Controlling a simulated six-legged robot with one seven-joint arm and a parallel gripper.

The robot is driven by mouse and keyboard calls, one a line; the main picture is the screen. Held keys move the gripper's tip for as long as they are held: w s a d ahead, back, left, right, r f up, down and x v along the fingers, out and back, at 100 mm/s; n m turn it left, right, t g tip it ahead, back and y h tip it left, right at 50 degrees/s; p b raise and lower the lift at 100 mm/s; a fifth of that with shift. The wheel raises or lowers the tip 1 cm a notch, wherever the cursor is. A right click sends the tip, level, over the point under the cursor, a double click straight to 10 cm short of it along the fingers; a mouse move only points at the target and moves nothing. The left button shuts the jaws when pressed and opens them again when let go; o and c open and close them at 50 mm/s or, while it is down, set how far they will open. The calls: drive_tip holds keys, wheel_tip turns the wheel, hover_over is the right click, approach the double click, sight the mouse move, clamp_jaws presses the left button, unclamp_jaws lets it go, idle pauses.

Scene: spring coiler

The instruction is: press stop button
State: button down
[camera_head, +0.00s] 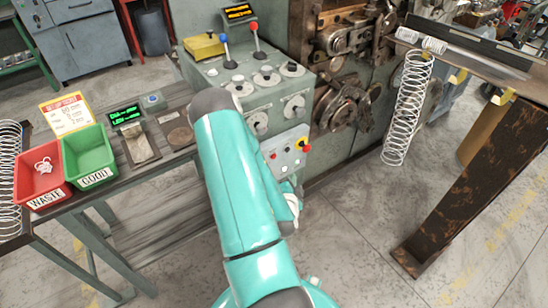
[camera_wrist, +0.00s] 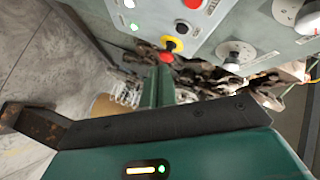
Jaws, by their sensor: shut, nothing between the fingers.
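The stop button is a red mushroom cap on a yellow ring (camera_head: 303,146), at the right of the light grey panel (camera_head: 284,152) on the machine's front. In the wrist view the red cap (camera_wrist: 167,57) stands out from its yellow ring, near the top middle. My gripper (camera_wrist: 162,72) is shut and empty; its green fingers reach up to just below the red cap in that picture. I cannot tell whether they touch it. In the head view my teal arm hides most of the gripper and part of the panel.
Smaller buttons (camera_wrist: 135,27) and another red one (camera_wrist: 193,3) share the panel. Above it is the control console (camera_head: 245,85) with knobs and two levers. A hanging spring (camera_head: 407,108) and a rusty table leg (camera_head: 462,185) stand right. Red (camera_head: 39,200) and green (camera_head: 110,168) bins are left.

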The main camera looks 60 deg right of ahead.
idle(0.3)
drive_tip(key=w+d, duration=0.4)
drive_tip(key=w, duration=0.3)
drive_tip(key=shift+w, duration=0.4)
drive_tip(key=shift+w+d, duration=0.1)
drive_tip(key=shift+w, duration=0.05)
idle(1.8)
drive_tip(key=shift+w+d, duration=0.1)
drive_tip(key=shift+w, duration=0.15)
drive_tip(key=shift+w+d, duration=0.15)
drive_tip(key=shift+w, duration=0.15)
idle(0.9)
drive_tip(key=shift+s+a, duration=0.35)
drive_tip(key=shift+s, duration=0.35)
drive_tip(key=shift+s+a, duration=0.4)
drive_tip(key=shift+s, duration=0.35)
drive_tip(key=shift+s+a, duration=0.35)
drive_tip(key=shift+s, duration=0.4)
drive_tip(key=shift+s+a, duration=0.4)
drive_tip(key=shift+s, duration=0.35)
